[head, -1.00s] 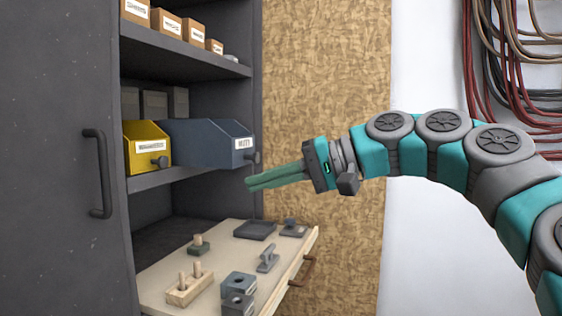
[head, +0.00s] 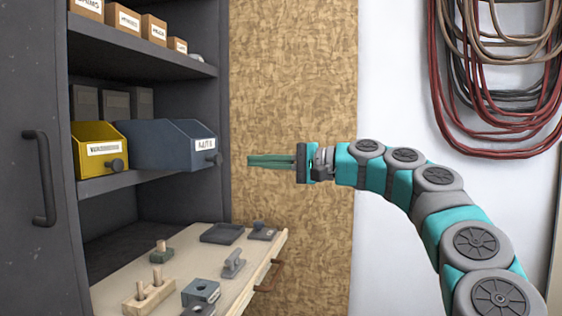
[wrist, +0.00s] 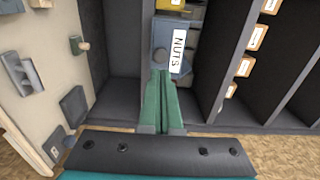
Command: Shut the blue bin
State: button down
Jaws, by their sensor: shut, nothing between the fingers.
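The blue bin (head: 160,143) sits on the middle shelf, sticking out past the yellow bin beside it. Its front carries a white label and a dark round knob at its right end. In the wrist view the blue bin (wrist: 165,36) shows its label reading NUTS, straight ahead of the fingertips. My gripper (head: 250,161) is shut and empty, its green fingers pointing left at the bin's front. In the head view a gap shows between the fingertips and the knob. In the wrist view my gripper (wrist: 160,75) overlaps the bin's lower front; contact cannot be told there.
A yellow bin (head: 98,149) stands left of the blue one. A pulled-out drawer (head: 115,288) below holds several wooden and metal parts. The cabinet door (head: 35,100) stands at the left. Cables hang on the right wall.

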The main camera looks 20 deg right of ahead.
aim_at(220, 160)
jog(key=x, duration=0.6)
jog(key=shift+a, duration=0.1)
jog(key=shift+a, duration=0.1)
